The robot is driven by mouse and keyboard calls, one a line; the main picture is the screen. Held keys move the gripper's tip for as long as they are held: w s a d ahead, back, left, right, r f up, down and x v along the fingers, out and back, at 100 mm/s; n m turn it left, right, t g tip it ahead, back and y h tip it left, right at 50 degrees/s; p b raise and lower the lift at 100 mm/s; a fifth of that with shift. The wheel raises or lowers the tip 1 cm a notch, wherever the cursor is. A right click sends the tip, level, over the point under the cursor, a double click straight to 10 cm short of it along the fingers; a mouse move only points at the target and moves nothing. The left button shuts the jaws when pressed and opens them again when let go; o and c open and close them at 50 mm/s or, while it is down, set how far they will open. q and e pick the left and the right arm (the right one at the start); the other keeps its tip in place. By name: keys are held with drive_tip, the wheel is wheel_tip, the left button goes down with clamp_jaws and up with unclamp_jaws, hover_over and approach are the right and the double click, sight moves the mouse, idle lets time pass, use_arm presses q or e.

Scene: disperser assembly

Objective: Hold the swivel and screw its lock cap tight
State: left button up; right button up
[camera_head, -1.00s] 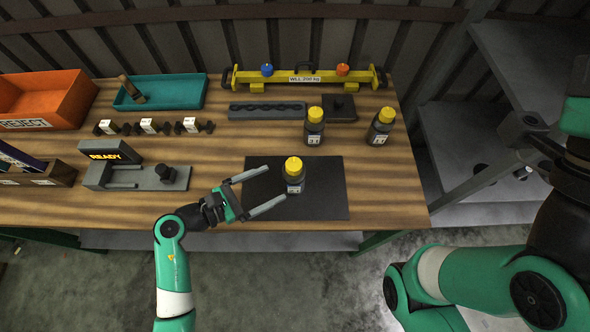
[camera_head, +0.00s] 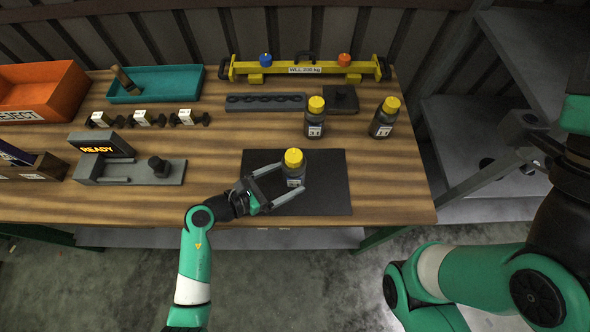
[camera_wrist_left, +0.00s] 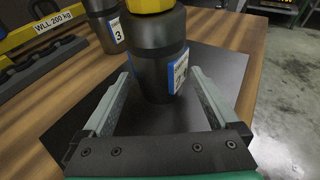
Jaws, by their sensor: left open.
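A dark swivel (camera_head: 295,177) with a yellow lock cap (camera_head: 293,158) and a white label stands upright on the black mat (camera_head: 328,190). My left gripper (camera_head: 291,182) is open, with its fingers on either side of the swivel's body. In the left wrist view the swivel's body (camera_wrist_left: 157,62) rises at the finger ends, with a gap to the fingers; its yellow cap (camera_wrist_left: 150,5) is cut off by the top edge. My right arm shows at the right, but its gripper is out of view.
Two more dark swivels with yellow caps, (camera_head: 314,121) and (camera_head: 384,121), stand behind the mat. A yellow lifting beam (camera_head: 300,68), grey rack (camera_head: 265,102), teal tray (camera_head: 158,83), orange reject bin (camera_head: 45,90) and READY fixture (camera_head: 130,168) stand around. The mat's right part is clear.

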use_arm(q)
drive_tip(key=shift+x, duration=0.85)
clamp_jaws()
idle(0.3)
idle(0.4)
